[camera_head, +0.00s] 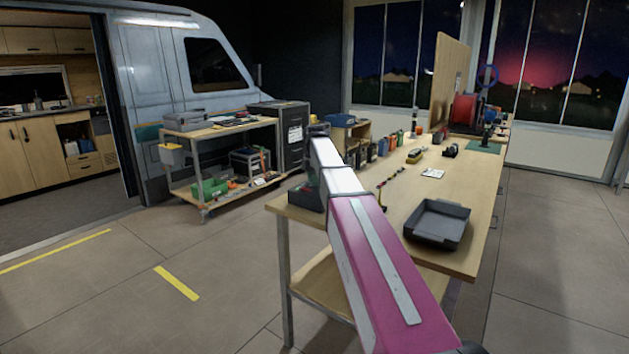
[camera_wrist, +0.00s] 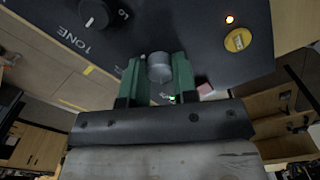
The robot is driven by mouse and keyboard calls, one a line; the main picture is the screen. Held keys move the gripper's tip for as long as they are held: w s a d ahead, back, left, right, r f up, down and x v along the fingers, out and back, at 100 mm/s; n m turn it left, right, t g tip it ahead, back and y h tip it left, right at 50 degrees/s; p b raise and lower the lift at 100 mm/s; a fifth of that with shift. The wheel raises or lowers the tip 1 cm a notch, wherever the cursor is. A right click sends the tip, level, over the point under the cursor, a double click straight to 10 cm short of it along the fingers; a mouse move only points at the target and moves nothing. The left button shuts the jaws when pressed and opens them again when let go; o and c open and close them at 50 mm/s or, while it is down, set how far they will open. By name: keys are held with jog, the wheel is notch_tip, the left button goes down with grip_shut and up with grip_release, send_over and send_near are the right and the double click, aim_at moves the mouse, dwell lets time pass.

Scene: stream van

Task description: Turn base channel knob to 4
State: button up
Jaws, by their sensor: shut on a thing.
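In the wrist view a dark panel (camera_wrist: 200,35) fills the top. A plain silver-grey knob (camera_wrist: 159,67) stands out from it. My gripper (camera_wrist: 158,72) has one green finger on each side of this knob and is shut on it. I cannot read any number or pointer mark at this knob; the fingers cover part of the surroundings. In the head view a dark box (camera_head: 303,196) sits at the near left corner of the workbench, partly behind my arm. My gripper cannot be made out there.
A black knob (camera_wrist: 94,14) marked TONE, a lit orange lamp (camera_wrist: 229,19) and a yellow round part (camera_wrist: 237,40) share the panel. On the workbench (camera_head: 465,215) a black tray (camera_head: 437,223) stands at the near right. A tool trolley (camera_head: 205,146) stands left.

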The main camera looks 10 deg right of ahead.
jog(key=m, duration=1.1)
jog(key=shift+m, duration=0.3)
jog(key=m, duration=1.1)
jog(key=shift+a+m, duration=0.1)
jog(key=shift+m, duration=0.3)
jog(key=o, duration=0.9)
jog(key=shift+o, duration=0.2)
notch_tip(320, 180, up, 11)
